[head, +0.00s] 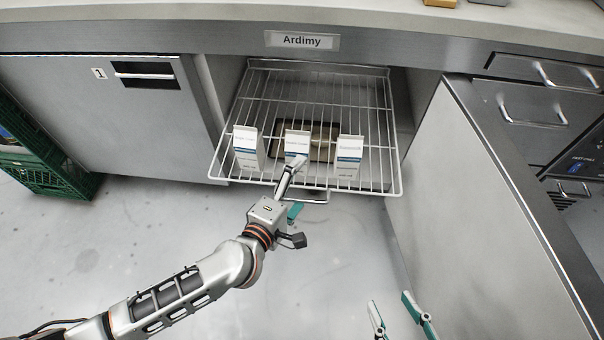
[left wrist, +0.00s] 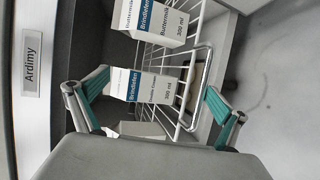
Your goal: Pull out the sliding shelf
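The sliding shelf (head: 227,160) is a white wire rack standing out from the bay under the counter. Three white cartons with blue bands stand near its front: left (head: 247,150), middle (head: 298,142) and right (head: 349,152). A small handle (head: 316,198) shows at the front edge. My left gripper (head: 297,188) is at the front edge, one finger above it before the middle carton, the other lower. In the left wrist view its fingers (left wrist: 145,92) are wide apart with rack wires (left wrist: 181,115) between them. My right gripper (head: 392,301) is open and empty at the bottom.
A grey cabinet (head: 110,100) stands left of the bay, and a tall grey panel (head: 470,200) on the right. A label plate (head: 302,41) reads Ardimy. A green crate (head: 45,170) sits far left. The floor (head: 330,250) before the shelf is clear.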

